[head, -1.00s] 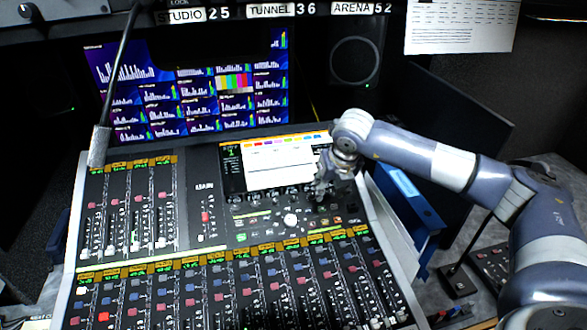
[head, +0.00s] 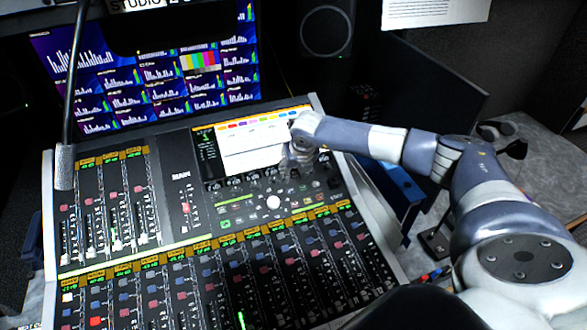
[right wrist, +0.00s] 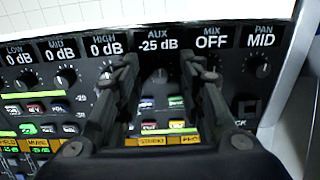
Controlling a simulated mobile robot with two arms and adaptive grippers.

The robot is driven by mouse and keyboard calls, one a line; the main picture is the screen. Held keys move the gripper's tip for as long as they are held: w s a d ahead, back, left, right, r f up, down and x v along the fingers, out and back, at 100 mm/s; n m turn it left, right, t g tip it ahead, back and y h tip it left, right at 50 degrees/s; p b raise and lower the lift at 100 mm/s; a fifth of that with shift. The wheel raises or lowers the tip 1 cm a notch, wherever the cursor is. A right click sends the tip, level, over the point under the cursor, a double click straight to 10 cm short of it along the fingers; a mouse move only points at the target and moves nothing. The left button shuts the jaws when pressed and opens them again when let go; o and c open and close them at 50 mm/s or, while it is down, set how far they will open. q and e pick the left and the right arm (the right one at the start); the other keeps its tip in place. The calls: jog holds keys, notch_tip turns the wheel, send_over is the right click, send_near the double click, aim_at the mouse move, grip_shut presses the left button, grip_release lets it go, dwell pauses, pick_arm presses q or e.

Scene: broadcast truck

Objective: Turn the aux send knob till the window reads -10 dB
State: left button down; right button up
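The aux send knob (right wrist: 158,78) is a dark round knob on the mixing console's knob row. Its window (right wrist: 157,40) above reads -25 dB in the right wrist view. My right gripper (right wrist: 159,68) is open, with one finger to each side of the knob. Gaps show between the fingers and the knob. In the head view the right gripper (head: 302,160) is at the lower right of the console's screen and hides the aux knob. My left gripper is in neither view.
Neighbouring knobs sit close by: the high knob (right wrist: 107,73) and the pan knob (right wrist: 262,66). The mix window (right wrist: 212,38) reads OFF. The console (head: 172,215) has several faders in front. A gooseneck microphone (head: 66,165) stands at left.

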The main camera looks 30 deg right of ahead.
jog(key=shift+f, duration=0.3)
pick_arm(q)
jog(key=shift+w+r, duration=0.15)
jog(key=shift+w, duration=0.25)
pick_arm(e)
jog(key=shift+w, duration=0.1)
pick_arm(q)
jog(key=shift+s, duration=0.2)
pick_arm(e)
jog(key=shift+c, duration=0.2)
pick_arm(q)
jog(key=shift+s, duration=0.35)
pick_arm(e)
grip_shut()
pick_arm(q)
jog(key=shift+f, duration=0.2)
pick_arm(e)
jog(key=shift+f, duration=0.1)
